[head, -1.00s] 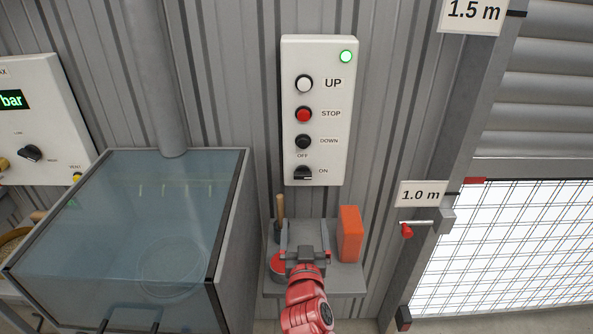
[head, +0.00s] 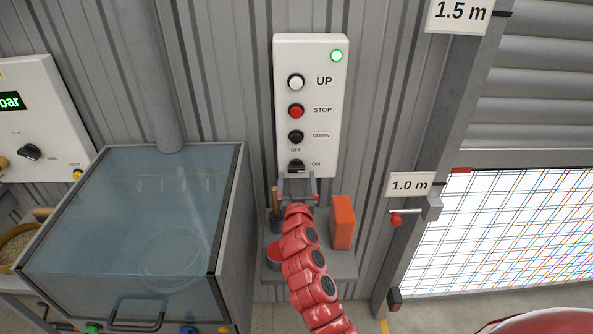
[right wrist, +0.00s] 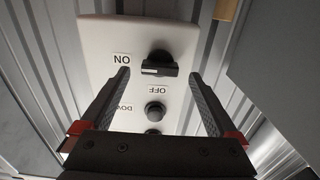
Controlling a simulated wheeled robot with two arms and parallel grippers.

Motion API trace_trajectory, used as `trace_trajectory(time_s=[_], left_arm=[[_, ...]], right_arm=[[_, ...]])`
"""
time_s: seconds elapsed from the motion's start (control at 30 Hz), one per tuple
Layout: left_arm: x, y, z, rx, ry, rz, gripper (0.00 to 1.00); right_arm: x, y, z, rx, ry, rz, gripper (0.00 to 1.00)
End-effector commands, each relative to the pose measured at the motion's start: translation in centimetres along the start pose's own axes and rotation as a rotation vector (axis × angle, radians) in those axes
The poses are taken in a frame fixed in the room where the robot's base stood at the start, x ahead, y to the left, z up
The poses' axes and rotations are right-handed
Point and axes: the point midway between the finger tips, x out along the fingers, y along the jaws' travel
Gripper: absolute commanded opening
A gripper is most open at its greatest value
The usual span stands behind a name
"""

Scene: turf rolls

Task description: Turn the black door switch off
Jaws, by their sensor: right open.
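The black door switch (head: 296,167) is a rotary knob at the bottom of the white control panel (head: 327,125) on the wall. Its handle lies sideways with its white mark toward the ON label; OFF is printed above it. In the right wrist view the switch (right wrist: 160,64) shows between my fingertips, in line with the gap. My right gripper (head: 298,182) is open and empty, just below the switch in the head view. The fingers appear short of the knob, not touching it. My left gripper is not in view.
Above the switch are the DOWN button (head: 296,137), red STOP button (head: 296,111), white UP button (head: 296,82) and lit green lamp (head: 336,56). Below is a shelf (head: 340,268) with an orange block (head: 342,222). A glass-topped cabinet (head: 130,215) stands left.

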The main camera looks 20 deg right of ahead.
Motion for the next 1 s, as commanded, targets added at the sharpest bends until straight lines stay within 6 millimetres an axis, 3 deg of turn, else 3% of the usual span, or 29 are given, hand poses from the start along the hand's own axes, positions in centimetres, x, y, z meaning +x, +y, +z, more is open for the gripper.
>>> trace_trajectory(time_s=[0.2, 0.57, 1.0], left_arm=[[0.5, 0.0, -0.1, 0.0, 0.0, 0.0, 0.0], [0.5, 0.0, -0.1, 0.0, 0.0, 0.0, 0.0], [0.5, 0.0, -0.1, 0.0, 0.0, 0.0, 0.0]], right_arm=[[1.9, 0.1, -0.1, 0.001, 0.0, 0.002, 0.95], [2.3, 0.0, 0.1, 0.0, -0.001, 0.0, 0.95], [2.2, 0.0, 0.1, 0.0, -0.001, 0.0, 0.18]])
